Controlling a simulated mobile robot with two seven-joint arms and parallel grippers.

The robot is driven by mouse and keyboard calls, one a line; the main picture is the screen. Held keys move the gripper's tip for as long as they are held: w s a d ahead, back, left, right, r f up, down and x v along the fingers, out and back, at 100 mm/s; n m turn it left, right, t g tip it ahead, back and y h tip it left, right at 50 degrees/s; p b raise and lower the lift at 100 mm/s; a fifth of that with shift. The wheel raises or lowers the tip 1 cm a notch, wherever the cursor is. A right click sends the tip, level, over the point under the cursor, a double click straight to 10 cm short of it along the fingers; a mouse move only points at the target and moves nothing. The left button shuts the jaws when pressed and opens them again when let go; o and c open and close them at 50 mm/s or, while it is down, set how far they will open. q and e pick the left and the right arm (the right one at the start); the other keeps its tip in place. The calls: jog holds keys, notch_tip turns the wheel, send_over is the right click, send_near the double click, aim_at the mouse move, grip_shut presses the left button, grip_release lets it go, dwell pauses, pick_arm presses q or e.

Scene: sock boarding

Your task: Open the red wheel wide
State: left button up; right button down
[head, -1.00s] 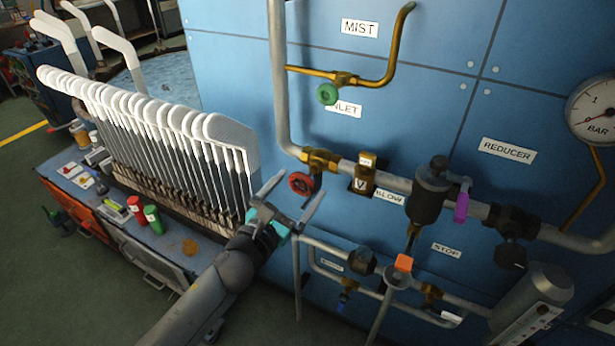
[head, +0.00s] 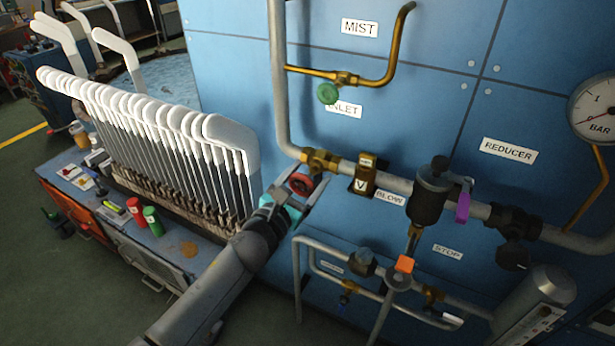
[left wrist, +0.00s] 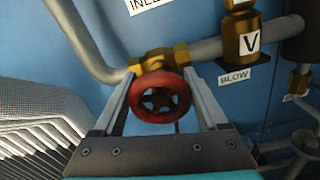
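The red wheel (head: 301,184) sits on a brass valve (head: 320,159) on the grey pipe in the head view. In the left wrist view the wheel (left wrist: 160,97) faces me, with the brass valve body (left wrist: 158,62) behind it. My left gripper (head: 304,180) is open, with one finger on each side of the wheel. In the left wrist view the fingers (left wrist: 162,95) stand left and right of the rim; a small gap seems to show on each side. My right gripper is not in view.
A green wheel (head: 328,93) sits above on a thin brass pipe. A block marked V (head: 364,178), a dark filter body (head: 430,192) and an orange knob (head: 404,264) are to the right. White-topped sock boards (head: 160,125) stand close on the left.

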pick_arm(q)
jog(key=c, duration=0.8)
jog(key=shift+n+p, duration=0.3)
jog(key=shift+n, duration=3)
jog(key=o, duration=1.3)
jog(key=shift+a, duration=0.1)
jog(key=shift+s, duration=0.1)
